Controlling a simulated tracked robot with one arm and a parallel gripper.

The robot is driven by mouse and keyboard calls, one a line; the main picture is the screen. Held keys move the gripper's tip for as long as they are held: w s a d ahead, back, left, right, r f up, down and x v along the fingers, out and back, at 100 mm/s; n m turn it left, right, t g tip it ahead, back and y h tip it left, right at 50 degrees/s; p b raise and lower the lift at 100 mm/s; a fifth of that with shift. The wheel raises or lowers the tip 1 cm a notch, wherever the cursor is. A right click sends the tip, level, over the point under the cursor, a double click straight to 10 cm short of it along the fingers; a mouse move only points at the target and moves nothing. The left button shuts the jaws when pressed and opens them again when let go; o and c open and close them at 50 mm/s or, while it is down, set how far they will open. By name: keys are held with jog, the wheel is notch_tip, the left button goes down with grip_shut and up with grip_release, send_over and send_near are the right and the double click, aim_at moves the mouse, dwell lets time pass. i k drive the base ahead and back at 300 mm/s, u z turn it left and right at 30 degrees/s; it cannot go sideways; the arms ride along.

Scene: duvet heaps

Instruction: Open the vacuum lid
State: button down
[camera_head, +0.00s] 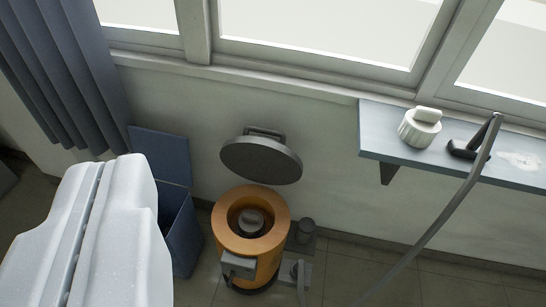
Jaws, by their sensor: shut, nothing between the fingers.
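The canister's top is uncovered, and a grey round part (251,222) shows inside. How the lid joins the body cannot be seen. My white gripper (101,168) is at the lower left, shut and empty, with a thin dark seam between its fingers. In the picture it is left of the vacuum, apart from it.
A blue bin (179,235) with its lid (160,156) up stands left of the vacuum, partly behind my gripper. A blue shelf (385,140) on the right wall holds a white container (420,127). A curtain (62,75) hangs upper left.

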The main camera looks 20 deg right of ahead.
aim_at(262, 159)
jog(key=z, duration=0.45)
jog(key=i, duration=1)
jog(key=u, duration=0.05)
